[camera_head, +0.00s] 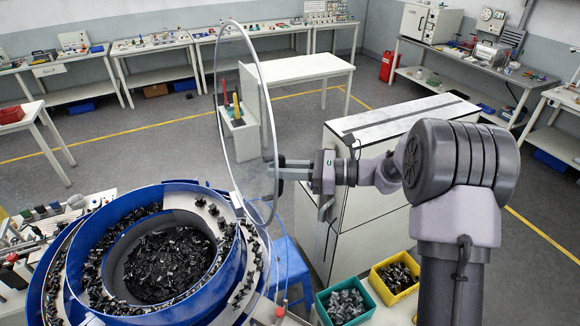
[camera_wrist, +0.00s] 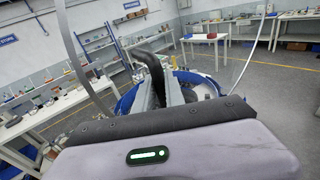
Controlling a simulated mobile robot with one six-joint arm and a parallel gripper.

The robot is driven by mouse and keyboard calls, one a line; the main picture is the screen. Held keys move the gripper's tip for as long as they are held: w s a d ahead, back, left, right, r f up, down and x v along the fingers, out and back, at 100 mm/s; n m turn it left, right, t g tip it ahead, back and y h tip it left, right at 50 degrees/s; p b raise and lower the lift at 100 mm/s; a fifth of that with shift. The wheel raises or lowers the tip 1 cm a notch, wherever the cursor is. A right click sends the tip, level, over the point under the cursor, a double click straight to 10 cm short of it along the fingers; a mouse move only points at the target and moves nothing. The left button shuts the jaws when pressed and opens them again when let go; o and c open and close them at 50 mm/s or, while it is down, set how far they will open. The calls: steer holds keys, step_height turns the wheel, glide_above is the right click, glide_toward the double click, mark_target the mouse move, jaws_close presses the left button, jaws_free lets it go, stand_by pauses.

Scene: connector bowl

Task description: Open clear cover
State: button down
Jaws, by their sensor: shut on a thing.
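The clear cover (camera_head: 240,120) is a large round transparent disc with a thin rim. In the head view it stands tilted up, nearly upright, at the right side of the blue connector bowl (camera_head: 184,188). The bowl is open above and holds many small black connectors. My gripper (camera_head: 283,168) reaches in from the right and is shut at the cover's lower right edge. In the wrist view the cover's rim (camera_wrist: 72,45) curves around my gripper (camera_wrist: 160,92), with a dark handle-like part (camera_wrist: 152,72) by the fingers. The exact contact is hard to see.
A white cabinet (camera_head: 365,190) stands just behind my arm. A green bin (camera_head: 345,303) and a yellow bin (camera_head: 396,273) with parts are below it. A blue stool (camera_head: 288,268) is right of the bowl. Workbenches line the walls; the floor between is mostly clear.

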steer(key=a, duration=0.2)
steer(key=s, duration=0.1)
steer(key=shift+s+a+r+n+h, duration=0.1)
steer(key=shift+a+r+n+h, duration=0.2)
steer(key=shift+a+r+h, duration=0.1)
steer(key=shift+d, duration=0.1)
steer(key=c, duration=1.7)
jaws_free()
steer(key=b+v, duration=0.2)
steer(key=v, duration=1.5)
steer(key=shift+d, duration=0.25)
